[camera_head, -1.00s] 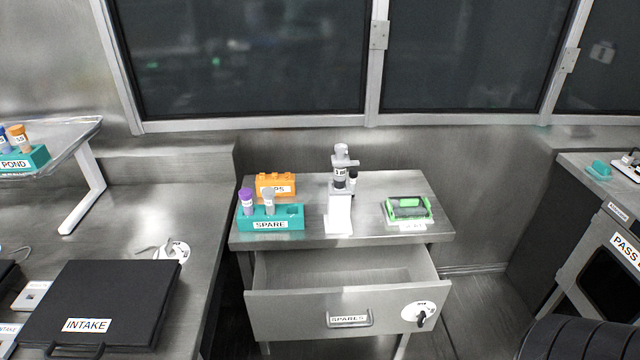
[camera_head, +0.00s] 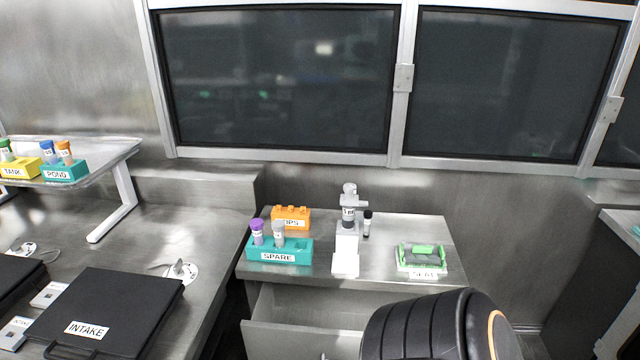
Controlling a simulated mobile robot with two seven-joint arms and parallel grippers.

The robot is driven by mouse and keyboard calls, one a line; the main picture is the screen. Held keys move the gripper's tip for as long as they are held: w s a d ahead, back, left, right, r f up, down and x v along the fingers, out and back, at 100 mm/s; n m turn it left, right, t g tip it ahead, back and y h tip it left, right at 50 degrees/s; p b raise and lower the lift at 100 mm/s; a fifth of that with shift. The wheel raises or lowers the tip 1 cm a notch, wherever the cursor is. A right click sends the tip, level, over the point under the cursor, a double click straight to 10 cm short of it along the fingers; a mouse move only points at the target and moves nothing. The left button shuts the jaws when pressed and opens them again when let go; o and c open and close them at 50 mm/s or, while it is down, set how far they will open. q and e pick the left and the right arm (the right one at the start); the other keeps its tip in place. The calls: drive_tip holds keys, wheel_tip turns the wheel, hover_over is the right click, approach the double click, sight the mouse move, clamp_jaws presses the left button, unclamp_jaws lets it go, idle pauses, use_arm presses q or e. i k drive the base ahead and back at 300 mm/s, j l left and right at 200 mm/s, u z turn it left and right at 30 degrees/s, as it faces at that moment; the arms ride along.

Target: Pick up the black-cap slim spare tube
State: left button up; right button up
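A slim tube with a black cap (camera_head: 367,224) stands upright on the metal side table, just right of the grey and white device (camera_head: 346,245). The teal SPARE rack (camera_head: 300,250) stands at the left of the same table. It holds a purple-cap tube (camera_head: 257,232) and a grey-cap tube (camera_head: 279,234); its right part looks empty. Neither of my grippers is in view. A black rounded part of my arm covers the lower right of the table front.
An orange rack (camera_head: 291,216) stands behind the SPARE rack. A green sealing item (camera_head: 421,257) lies at the table's right. The drawer (camera_head: 300,305) below is open, partly hidden. A black INTAKE case (camera_head: 110,310) lies on the left bench. The tabletop (camera_head: 390,225) behind the green item is clear.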

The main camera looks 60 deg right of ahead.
sight(367, 221)
drive_tip(key=k+l+u, duration=0.15)
drive_tip(key=u, duration=0.25)
drive_tip(key=k+l+u, duration=0.15)
drive_tip(key=u, duration=0.25)
drive_tip(key=k+u, duration=0.2)
drive_tip(key=u, duration=0.15)
drive_tip(key=k+l+u, duration=0.15)
drive_tip(key=k+u, duration=0.65)
drive_tip(key=k+l, duration=0.1)
drive_tip(key=k, duration=0.35)
drive_tip(key=k+l, duration=0.1)
drive_tip(key=k, duration=0.35)
